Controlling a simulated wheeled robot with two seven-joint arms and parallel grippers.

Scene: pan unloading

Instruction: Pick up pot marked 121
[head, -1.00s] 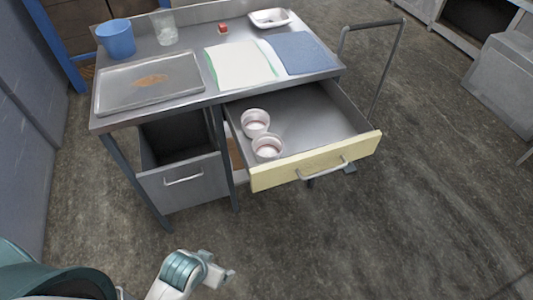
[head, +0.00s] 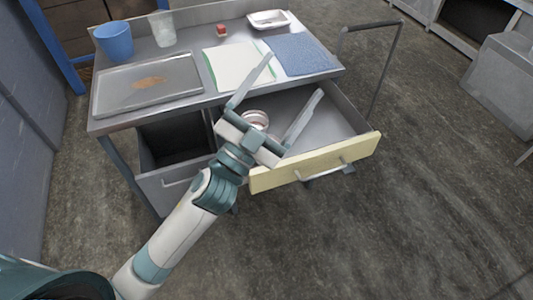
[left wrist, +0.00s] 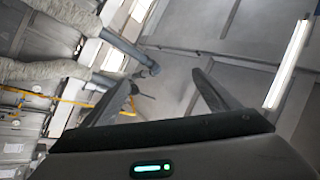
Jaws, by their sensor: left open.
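One small white pot (head: 256,117) with a reddish inside shows in the open drawer, between the fingers of my left gripper (head: 296,74) as seen in the head view. A second pot, seen earlier just in front of it, is hidden behind the gripper. No number is legible on either pot. My left gripper is open with its fingers spread, and it appears to be above the drawer. Its fingers (left wrist: 165,78) also show empty in the left wrist view, against the ceiling and pipes. My right gripper is not in view.
The drawer (head: 325,160) with a pale yellow front stands pulled out from the metal table.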

